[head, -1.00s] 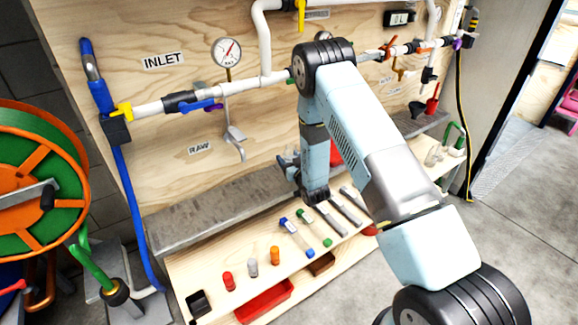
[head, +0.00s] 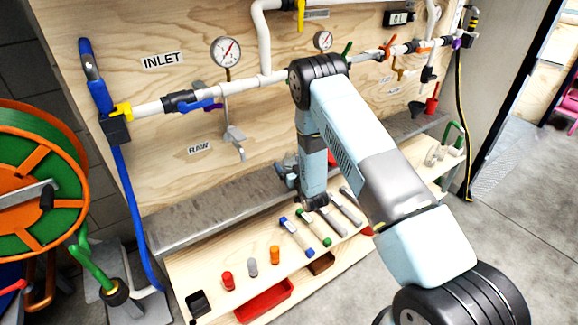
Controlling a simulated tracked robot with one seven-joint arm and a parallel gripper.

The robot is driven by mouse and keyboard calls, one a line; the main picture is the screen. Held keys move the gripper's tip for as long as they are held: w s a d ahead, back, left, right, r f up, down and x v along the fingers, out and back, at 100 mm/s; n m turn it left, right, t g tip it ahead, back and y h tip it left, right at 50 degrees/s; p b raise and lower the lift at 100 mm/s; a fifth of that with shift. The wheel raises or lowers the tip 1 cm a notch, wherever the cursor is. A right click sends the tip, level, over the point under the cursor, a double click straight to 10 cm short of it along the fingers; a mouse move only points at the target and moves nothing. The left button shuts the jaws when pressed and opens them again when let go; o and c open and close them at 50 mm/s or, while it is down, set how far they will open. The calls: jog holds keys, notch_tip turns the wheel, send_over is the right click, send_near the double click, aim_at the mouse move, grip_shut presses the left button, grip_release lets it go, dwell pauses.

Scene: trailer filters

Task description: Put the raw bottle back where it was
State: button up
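My gripper (head: 285,166) is in front of the plywood wall, just above the grey ledge. It is mostly hidden behind my own arm link, so its fingers and anything between them cannot be made out. No bottle can be clearly identified as the raw bottle. Small clear containers (head: 437,155) stand at the right end of the bench, too small to identify.
The bench holds a black square cup (head: 200,303), red (head: 228,281), grey (head: 252,267) and orange (head: 275,255) small cylinders, and blue-capped (head: 297,237) and green-capped (head: 314,228) tools. A red tray (head: 263,300) is below. White pipes (head: 245,88) cross the wall. The grey ledge's left part (head: 190,226) is clear.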

jog(key=shift+r, duration=0.1)
jog(key=v, duration=1.2)
jog(key=w+d+r+m+g+h, duration=0.1)
jog(key=w+d+r+h, duration=0.15)
jog(key=r, duration=0.55)
jog(key=w+d+r+g+h, duration=0.15)
jog(key=w+r, duration=0.25)
jog(key=r, duration=0.5)
jog(key=s+d+r+m+g+h, duration=0.1)
jog(key=s+d+r, duration=0.2)
jog(key=r, duration=0.4)
jog(key=s+d+r+m+g+h, duration=0.1)
jog(key=s+d+r, duration=0.25)
jog(key=r, duration=0.35)
jog(key=s+d+r+m+g+h, duration=0.1)
jog(key=s+d+r+g, duration=0.35)
jog(key=s+r, duration=0.8)
jog(key=s+d+r+g, duration=0.1)
jog(key=s+d, duration=0.1)
jog(key=s, duration=0.9)
jog(key=s+d+r+m, duration=0.1)
jog(key=s, duration=1)
jog(key=shift+s+d+g+h, duration=0.25)
jog(key=shift+d+g+h, duration=0.05)
jog(key=shift+d+g, duration=0.1)
